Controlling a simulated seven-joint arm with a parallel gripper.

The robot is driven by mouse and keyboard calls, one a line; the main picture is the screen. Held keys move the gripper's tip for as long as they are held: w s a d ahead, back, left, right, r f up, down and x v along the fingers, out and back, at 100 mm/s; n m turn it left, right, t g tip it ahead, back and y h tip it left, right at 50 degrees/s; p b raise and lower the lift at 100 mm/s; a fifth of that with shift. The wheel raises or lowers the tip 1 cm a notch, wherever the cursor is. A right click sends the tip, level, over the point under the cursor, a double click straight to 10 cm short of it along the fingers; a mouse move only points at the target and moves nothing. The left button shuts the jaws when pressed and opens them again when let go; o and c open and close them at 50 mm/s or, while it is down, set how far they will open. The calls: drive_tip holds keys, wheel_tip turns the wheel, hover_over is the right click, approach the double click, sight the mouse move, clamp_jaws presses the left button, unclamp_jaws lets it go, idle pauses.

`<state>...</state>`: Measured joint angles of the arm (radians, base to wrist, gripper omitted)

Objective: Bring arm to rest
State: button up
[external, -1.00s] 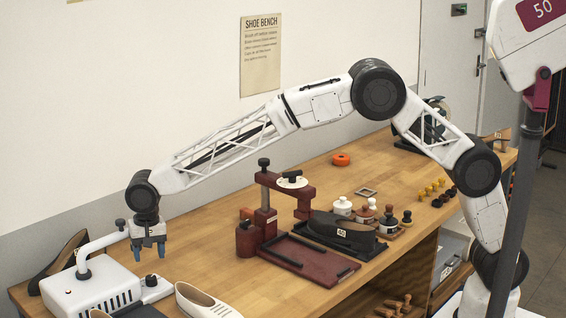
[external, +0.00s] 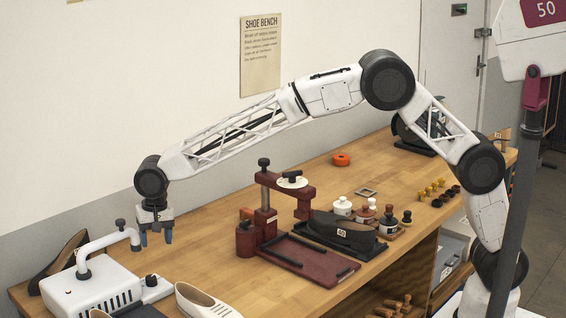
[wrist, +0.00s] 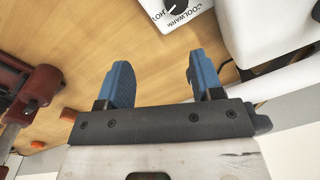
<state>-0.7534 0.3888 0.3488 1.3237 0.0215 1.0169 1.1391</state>
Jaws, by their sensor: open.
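My gripper (external: 156,238) points down above the wooden bench, beside the arm of the white machine at the left. Its two blue fingertips stand apart with nothing between them. In the wrist view my gripper (wrist: 160,80) is open over bare wood. My arm reaches across the bench from the right, raised above the things on it.
The white machine (external: 90,285) stands at the front left; its dial (wrist: 178,10) shows in the wrist view. A dark red press (external: 268,225) and a black shoe (external: 342,232) stand mid-bench. A pale shoe (external: 205,302) lies at front. An orange ring (external: 341,159) lies behind.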

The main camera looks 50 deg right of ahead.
drive_tip(key=s+d+r+n+t, duration=0.1)
drive_tip(key=d+r, duration=0.6)
drive_tip(key=d, duration=0.3)
drive_tip(key=d+r, duration=0.7)
drive_tip(key=d, duration=0.3)
drive_tip(key=s+d+r+n+t, duration=0.1)
drive_tip(key=s+d+r, duration=0.3)
drive_tip(key=d, duration=0.6)
drive_tip(key=s+d+r, duration=0.4)
drive_tip(key=d+r, duration=0.1)
drive_tip(key=d, duration=0.5)
drive_tip(key=s+d+r+n+t, duration=0.2)
drive_tip(key=s+d, duration=1.9)
drive_tip(key=s, duration=0.1)
drive_tip(key=s+d+f+t, duration=0.1)
drive_tip(key=s+d+f, duration=0.15)
drive_tip(key=s, duration=0.35)
drive_tip(key=s+d+f, duration=0.2)
drive_tip(key=s+d, duration=0.2)
drive_tip(key=s, duration=0.2)
wheel_tip(320, 180, down, 9)
drive_tip(key=w+g, duration=0.1)
drive_tip(key=g, duration=0.1)
drive_tip(key=shift+w+g+h, duration=0.25)
drive_tip(key=shift+g+h, duration=0.15)
